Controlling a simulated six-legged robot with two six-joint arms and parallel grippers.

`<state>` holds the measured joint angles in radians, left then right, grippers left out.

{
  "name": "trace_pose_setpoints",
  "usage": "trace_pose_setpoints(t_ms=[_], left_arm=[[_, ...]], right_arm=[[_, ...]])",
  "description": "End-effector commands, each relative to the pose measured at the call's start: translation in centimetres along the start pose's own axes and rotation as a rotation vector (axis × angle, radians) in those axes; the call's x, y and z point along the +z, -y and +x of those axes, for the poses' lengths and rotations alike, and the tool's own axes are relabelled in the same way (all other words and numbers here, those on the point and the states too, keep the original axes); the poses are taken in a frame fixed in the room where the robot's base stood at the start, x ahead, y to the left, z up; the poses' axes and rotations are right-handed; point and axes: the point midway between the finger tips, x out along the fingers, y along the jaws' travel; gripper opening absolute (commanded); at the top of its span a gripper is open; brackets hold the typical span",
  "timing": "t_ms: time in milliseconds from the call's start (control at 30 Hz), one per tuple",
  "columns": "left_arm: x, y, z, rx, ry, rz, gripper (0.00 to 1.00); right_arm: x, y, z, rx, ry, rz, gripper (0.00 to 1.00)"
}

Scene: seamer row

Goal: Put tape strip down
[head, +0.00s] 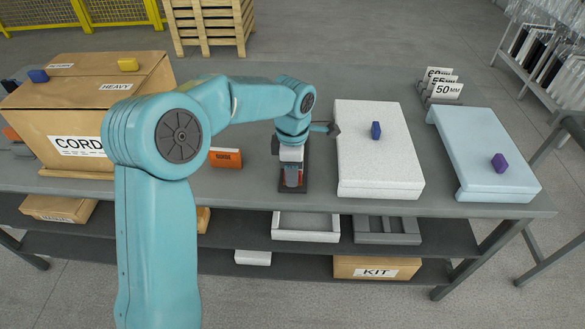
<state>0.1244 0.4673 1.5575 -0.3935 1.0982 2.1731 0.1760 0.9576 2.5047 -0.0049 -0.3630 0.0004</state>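My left arm reaches across the table, and its gripper (293,180) points down at a small dark tray or stand (293,190) near the table's front edge. Something grey and red shows between or just below the fingertips. It is too small to tell whether the fingers are shut on it. I cannot make out a tape strip for certain; it may be hidden by the gripper. A dark pointed part sticks out to the right of the wrist. My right gripper is not in view.
The grey table (390,88) holds a cardboard CORD box (60,112), an orange box (226,157), a white slab (385,160) with a blue block (376,130), and a pale blue slab (470,150) with a purple block (499,163). Size cards (447,90) stand behind.

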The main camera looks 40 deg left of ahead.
Motion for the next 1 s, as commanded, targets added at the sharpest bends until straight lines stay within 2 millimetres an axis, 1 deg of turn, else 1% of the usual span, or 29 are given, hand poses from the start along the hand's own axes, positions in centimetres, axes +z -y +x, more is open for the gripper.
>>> trace_pose_setpoints(t_ms=[167,267,367,500,700,833,1000], left_arm=[[0.0,0.0,-0.1,0.000,0.000,0.000,0.43],[0.0,-0.1,-0.9,0.002,0.001,0.000,0.43],[0.0,-0.1,-2.7,0.004,0.001,0.000,0.43],[0.1,-0.1,-6.2,0.006,0.002,0.000,0.43],[0.1,-0.1,-10.3,0.003,0.002,0.000,0.43],[0.1,0.0,-11.8,0.002,0.001,0.001,0.43],[0.0,0.0,-12.4,0.000,0.000,0.000,0.43]], right_arm=[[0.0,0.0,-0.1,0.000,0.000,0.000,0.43],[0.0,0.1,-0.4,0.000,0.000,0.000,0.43],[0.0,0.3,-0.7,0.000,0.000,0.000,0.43],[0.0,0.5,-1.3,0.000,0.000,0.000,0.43],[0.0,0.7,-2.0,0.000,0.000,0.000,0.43],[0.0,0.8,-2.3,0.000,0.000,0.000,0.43],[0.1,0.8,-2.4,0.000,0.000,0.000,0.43]])
